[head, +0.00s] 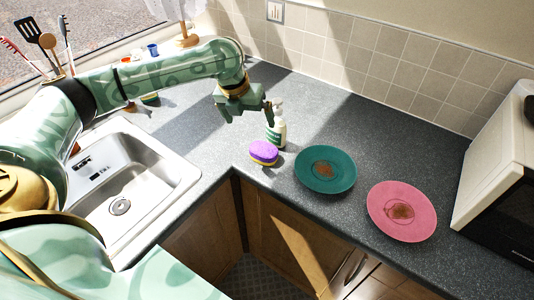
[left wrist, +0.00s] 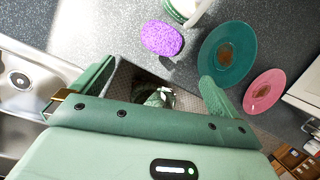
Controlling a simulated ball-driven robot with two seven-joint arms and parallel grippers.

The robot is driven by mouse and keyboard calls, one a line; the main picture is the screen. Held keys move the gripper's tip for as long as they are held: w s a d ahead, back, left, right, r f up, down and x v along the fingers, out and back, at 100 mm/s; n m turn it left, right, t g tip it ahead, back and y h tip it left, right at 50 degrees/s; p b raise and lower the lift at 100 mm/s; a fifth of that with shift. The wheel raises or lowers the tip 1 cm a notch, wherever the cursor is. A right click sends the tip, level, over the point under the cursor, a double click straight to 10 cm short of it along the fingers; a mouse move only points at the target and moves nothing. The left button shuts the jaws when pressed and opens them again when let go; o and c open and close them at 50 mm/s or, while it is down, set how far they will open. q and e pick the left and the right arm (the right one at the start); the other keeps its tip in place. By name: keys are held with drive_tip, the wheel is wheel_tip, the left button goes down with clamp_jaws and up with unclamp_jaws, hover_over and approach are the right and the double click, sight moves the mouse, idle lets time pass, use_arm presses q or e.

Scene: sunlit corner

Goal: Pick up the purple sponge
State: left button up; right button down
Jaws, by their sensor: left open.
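The purple sponge (head: 264,150) lies on the grey countertop near its inner front corner, with a yellowish lower layer and a purple top. It also shows in the left wrist view (left wrist: 162,38), beyond my fingers and apart from them. My left gripper (head: 250,116) is open and empty, held above the counter, up and to the left of the sponge in the head view. Its two fingers show spread wide in the left wrist view (left wrist: 155,88). My right gripper is not in view.
A soap bottle (head: 277,126) stands just behind the sponge. A teal plate (head: 345,183) and a pink plate (head: 385,225), both with brown stains, lie to the right. A metal sink (head: 172,178) is at left, a microwave (head: 487,205) at far right. The counter behind the plates is clear.

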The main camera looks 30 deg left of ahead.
use_arm(q)
drive_tip(key=b, duration=0.3)
hover_over(262, 149)
drive_tip(key=s, duration=0.2)
drive_tip(key=x, duration=0.3)
drive_tip(key=s+x, duration=0.1)
drive_tip(key=x, duration=0.2)
drive_tip(key=s+a+x, duration=0.1)
drive_tip(key=x, duration=0.2)
drive_tip(key=shift+w+f, duration=0.1)
drive_tip(key=shift+f, duration=0.45)
drive_tip(key=b+x, duration=0.1)
drive_tip(key=x, duration=0.3)
drive_tip(key=shift+d+f, duration=0.1)
drive_tip(key=shift+f, duration=0.25)
drive_tip(key=shift+w+f, duration=0.25)
drive_tip(key=shift+f, duration=0.1)
drive_tip(key=shift+r, duration=0.1)
drive_tip(key=shift+s, duration=0.1)
drive_tip(key=shift+c, duration=0.3)
drive_tip(key=c, duration=0.7)
